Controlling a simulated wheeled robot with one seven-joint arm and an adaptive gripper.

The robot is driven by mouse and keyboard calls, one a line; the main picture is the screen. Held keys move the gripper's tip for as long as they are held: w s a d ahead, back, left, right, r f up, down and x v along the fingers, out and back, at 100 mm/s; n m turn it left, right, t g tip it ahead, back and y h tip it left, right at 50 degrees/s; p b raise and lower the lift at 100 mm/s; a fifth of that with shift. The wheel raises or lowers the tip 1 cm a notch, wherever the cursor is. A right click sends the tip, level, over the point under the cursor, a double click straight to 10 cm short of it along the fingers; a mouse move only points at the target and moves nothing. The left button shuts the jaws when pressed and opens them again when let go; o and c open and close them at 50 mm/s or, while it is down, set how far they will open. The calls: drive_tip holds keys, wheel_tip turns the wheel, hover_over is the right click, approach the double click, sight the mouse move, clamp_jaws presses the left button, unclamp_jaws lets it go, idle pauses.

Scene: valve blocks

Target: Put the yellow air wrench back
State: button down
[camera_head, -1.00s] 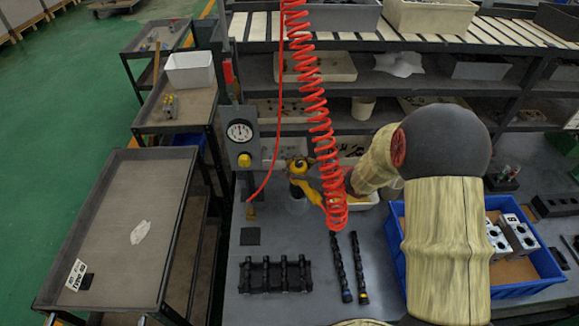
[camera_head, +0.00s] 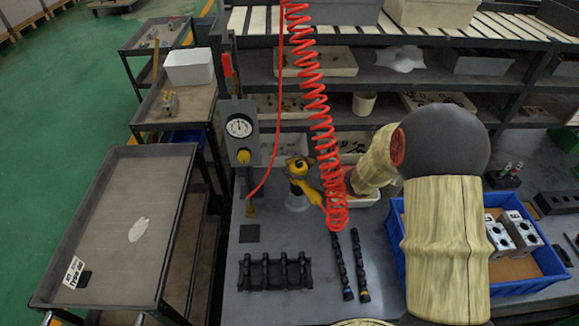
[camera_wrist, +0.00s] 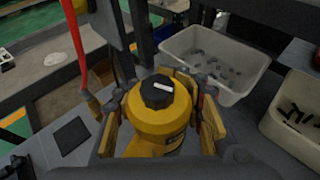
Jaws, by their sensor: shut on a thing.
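The yellow air wrench (camera_head: 298,167) is upright near the back of the workbench, left of the red coiled hose. In the wrist view its yellow body (camera_wrist: 160,122) with a black round cap fills the middle. My gripper (camera_wrist: 160,108) is shut on it, with one finger on each side of the body. The wrench's lower end is hidden in the wrist view.
A gauge post (camera_head: 239,140) stands left of the wrench. The red coiled hose (camera_head: 322,130) hangs close to its right. White bins (camera_wrist: 215,65) lie behind. A black rack (camera_head: 275,272), two dark rods (camera_head: 340,266) and a blue crate (camera_head: 399,262) occupy the front bench.

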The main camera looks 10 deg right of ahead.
drive_tip(key=shift+w+f+b, duration=0.1)
drive_tip(key=shift+f+b, duration=0.5)
idle(0.4)
drive_tip(key=c, duration=1.7)
unclamp_jaws()
drive_tip(key=o, duration=0.7)
drive_tip(key=shift+f, duration=0.1)
drive_tip(key=v, duration=1.2)
